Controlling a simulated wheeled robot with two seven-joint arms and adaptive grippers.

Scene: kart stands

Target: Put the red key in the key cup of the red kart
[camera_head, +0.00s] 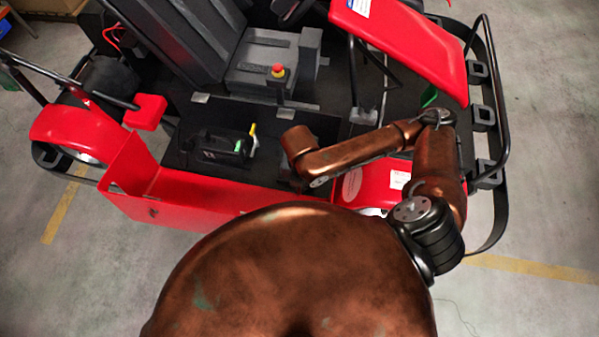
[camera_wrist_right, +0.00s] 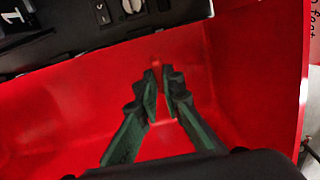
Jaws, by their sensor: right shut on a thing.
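The red kart (camera_head: 215,206) fills the upper part of the head view. My right gripper (camera_wrist_right: 160,74) is shut on a small red piece, taken as the red key (camera_wrist_right: 156,62), at its fingertips. The key blends with the red bodywork behind it, so its shape is hard to tell. The gripper points into a red-walled hollow of the kart, beside a black panel. In the head view, the right gripper (camera_head: 293,183) is mostly hidden below my copper wrist. I cannot make out the key cup. My left gripper is not in view.
The black panel (camera_wrist_right: 95,22) has a "1" mark, a switch and a light knob. A white label (camera_head: 398,180) lies right of the gripper. The kart's seat (camera_head: 185,38) and a red stop button (camera_head: 278,69) are farther back. Bare floor lies left.

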